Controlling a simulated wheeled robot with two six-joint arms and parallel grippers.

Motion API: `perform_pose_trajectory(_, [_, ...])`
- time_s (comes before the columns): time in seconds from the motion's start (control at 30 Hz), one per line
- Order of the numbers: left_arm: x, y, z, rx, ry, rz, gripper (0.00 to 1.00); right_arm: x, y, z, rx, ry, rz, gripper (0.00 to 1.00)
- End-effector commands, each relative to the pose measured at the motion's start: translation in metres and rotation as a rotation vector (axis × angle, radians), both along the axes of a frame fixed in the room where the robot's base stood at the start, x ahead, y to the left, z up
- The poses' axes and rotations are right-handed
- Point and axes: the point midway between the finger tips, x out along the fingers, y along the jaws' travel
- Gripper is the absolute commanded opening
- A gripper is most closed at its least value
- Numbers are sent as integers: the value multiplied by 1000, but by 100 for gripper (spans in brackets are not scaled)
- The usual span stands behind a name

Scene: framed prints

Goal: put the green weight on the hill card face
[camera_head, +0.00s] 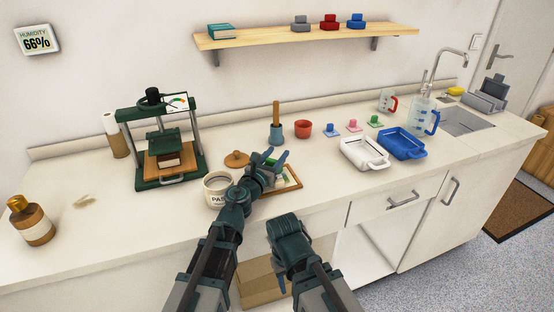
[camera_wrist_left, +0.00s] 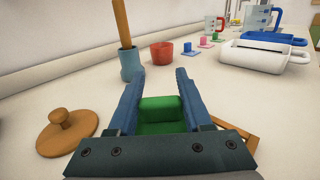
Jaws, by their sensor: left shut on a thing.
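My left gripper (camera_head: 276,158) is over the counter, above a wooden frame (camera_head: 296,186). In the left wrist view its fingers (camera_wrist_left: 158,76) are on both sides of a green block (camera_wrist_left: 160,115), which looks like the green weight, and are shut on it. The frame's corner also shows in the left wrist view (camera_wrist_left: 236,142), right of the gripper. My gripper and arm cover much of the frame, and I cannot make out a hill picture in it.
A paste jar (camera_head: 217,190) and wooden lid (camera_head: 237,159) are close to the left gripper. A blue pot with a wooden handle (camera_head: 276,133) and red cup (camera_head: 304,129) stand behind. A green press (camera_head: 158,150) is left; white (camera_head: 364,154) and blue trays (camera_head: 402,144) are right.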

Motion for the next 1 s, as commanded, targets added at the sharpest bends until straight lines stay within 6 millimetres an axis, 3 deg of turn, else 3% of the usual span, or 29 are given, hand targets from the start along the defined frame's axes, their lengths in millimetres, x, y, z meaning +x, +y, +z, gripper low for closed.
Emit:
perform_pose_trajectory(0.23, [0,0,-3,0,0,0,0,0,0,-3,0,0,0,50])
perform_pose_trajectory(0.27, [0,0,-3,0,0,0,52,0,0,-3,0,0,0,50])
perform_pose_trajectory(0.43, [0,0,-2,0,0,0,80,0,0,-2,0,0,0,50])
perform_pose_trajectory(0.87, [0,0,3,0,0,0,80,0,0,3,0,0,0,50])
perform_pose_trajectory(1.0, [-14,1,1,0,0,2,80,0,0,1,0,0,0,50])
